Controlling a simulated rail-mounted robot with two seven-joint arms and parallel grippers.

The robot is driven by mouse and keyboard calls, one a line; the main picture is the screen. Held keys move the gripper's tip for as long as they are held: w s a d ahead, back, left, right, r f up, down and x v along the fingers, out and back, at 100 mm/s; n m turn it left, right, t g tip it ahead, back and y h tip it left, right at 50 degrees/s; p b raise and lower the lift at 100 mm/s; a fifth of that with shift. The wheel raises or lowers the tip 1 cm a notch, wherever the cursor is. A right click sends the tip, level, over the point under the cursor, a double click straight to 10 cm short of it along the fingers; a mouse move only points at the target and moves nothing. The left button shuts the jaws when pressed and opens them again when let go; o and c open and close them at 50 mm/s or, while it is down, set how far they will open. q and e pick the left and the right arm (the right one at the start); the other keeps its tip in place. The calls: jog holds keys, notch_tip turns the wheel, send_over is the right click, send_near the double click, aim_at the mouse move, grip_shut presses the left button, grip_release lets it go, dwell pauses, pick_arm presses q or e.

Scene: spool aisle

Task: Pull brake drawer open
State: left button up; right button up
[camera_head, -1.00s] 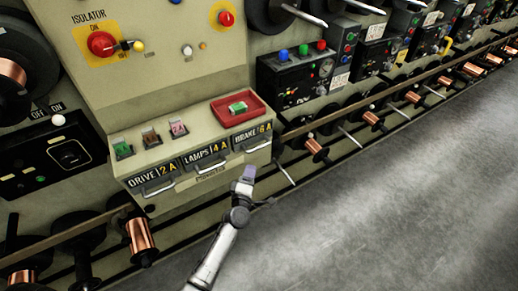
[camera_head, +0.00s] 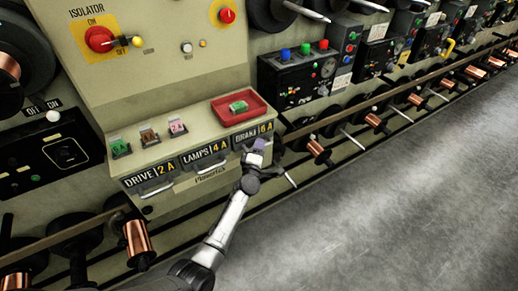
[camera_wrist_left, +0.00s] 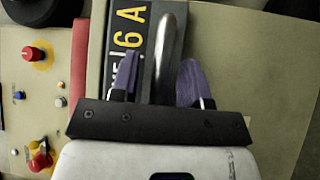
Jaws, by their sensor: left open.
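The brake drawer (camera_head: 247,135), labelled BRAKE 6 A, is the rightmost of three drawers under the panel's ledge. Its front looks level with the others, so it appears closed. In the left wrist view its dark label plate (camera_wrist_left: 128,25) and curved metal handle (camera_wrist_left: 166,50) show large. My left gripper (camera_head: 259,146) is at this drawer's front and hides its handle in the head view. In the left wrist view the purple fingers of the left gripper (camera_wrist_left: 159,68) are open, one on each side of the handle, with gaps visible. My right gripper is not in view.
The lamps drawer (camera_head: 206,153) and drive drawer (camera_head: 150,177) lie to the left. A red tray (camera_head: 259,113) holding a green fuse sits on the ledge above. Several fuses stand left of it. A rail with copper spools (camera_head: 319,150) runs right. The grey floor is clear.

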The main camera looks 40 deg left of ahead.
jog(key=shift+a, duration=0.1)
pick_arm(q)
grip_shut()
dwell(0.4)
